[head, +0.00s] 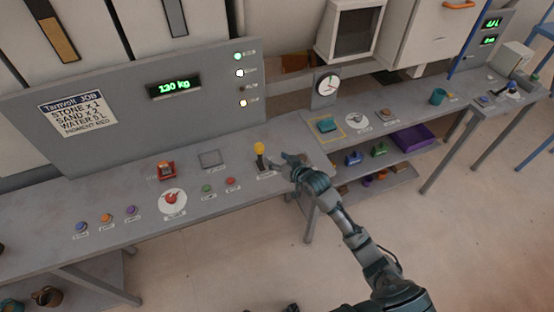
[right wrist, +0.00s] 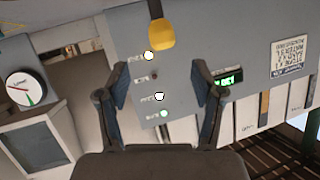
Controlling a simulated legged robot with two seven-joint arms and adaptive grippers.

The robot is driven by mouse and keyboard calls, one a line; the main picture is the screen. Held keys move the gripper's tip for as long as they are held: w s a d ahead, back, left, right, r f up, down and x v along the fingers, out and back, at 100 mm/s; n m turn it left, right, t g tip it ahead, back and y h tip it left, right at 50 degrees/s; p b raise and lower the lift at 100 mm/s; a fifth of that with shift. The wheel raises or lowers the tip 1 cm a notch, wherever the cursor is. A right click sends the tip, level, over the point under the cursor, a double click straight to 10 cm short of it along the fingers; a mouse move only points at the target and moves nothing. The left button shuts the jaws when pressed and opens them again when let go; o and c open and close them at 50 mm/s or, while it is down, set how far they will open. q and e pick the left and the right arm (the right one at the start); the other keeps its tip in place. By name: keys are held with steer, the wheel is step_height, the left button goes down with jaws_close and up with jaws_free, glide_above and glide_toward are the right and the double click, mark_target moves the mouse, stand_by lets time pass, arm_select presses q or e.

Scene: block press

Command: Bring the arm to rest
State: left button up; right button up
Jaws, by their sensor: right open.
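My right gripper (head: 292,160) is over the grey bench, just right of a lever with a yellow knob (head: 259,148). In the right wrist view my right gripper (right wrist: 160,80) has its two fingers spread with nothing between them. The yellow knob (right wrist: 162,34) shows there beyond the fingertips, apart from them. My right arm (head: 350,228) reaches in from the lower right across the bench's front edge. My left gripper is not in view.
A grey panel with a 120 kg display (head: 173,87) stands behind. A purple tray (head: 412,138) and a gauge (head: 328,85) are at right. The floor (head: 470,240) is clear.

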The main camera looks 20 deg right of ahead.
steer(key=shift+f, duration=0.1)
stand_by(0.3)
steer(key=s+a+f+g, duration=0.3)
steer(key=s+f, duration=0.4)
steer(key=s, duration=0.1)
steer(key=s+d+f+g+h, duration=0.1)
steer(key=s+f+g, duration=0.15)
steer(key=s, duration=0.75)
steer(key=s+f+g+h, duration=0.2)
steer(key=s+f, duration=0.2)
steer(key=s, duration=0.6)
steer(key=s+d+f+g+h, duration=0.1)
steer(key=s+f+g, duration=0.15)
steer(key=s, duration=0.75)
step_height(320, 180, down, 25)
steer(key=s+n+g, duration=0.1)
steer(key=s, duration=0.1)
steer(key=s+d+f+g, duration=0.1)
steer(key=s+d+f, duration=0.2)
steer(key=s+f, duration=1.4)
steer(key=shift+s, duration=0.2)
